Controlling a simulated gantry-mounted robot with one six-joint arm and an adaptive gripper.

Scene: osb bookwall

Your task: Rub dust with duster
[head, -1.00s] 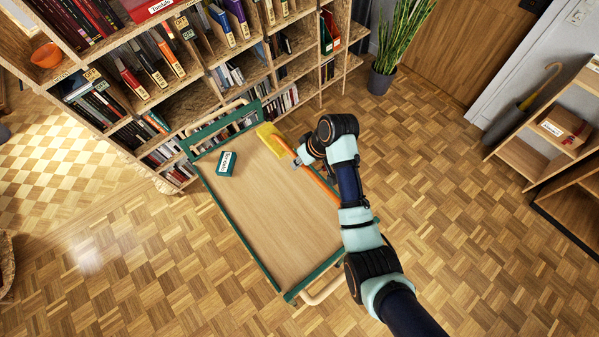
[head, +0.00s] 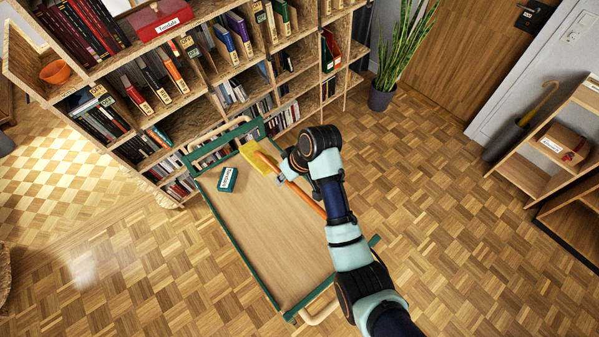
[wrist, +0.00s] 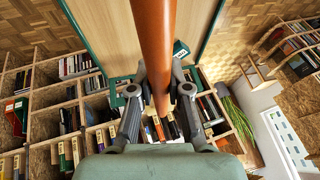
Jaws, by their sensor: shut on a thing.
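A duster with a yellow head (head: 254,155) and an orange handle (head: 301,195) is held over the right side of a green-framed cart. My gripper (head: 283,172) is shut on the handle, close to the yellow head. In the wrist view my gripper (wrist: 159,88) has a finger on each side of the orange handle (wrist: 154,35). The head is near the cart's far right corner; I cannot tell if it touches the wooden top. I cannot make out any dust.
The cart (head: 290,285) has a mostly bare top with a green box (head: 228,180) near its far left. A bookcase (head: 205,90) full of books stands close behind. A potted plant (head: 381,98) is at the back, and a low shelf (head: 530,180) stands at right. Floor at right is open.

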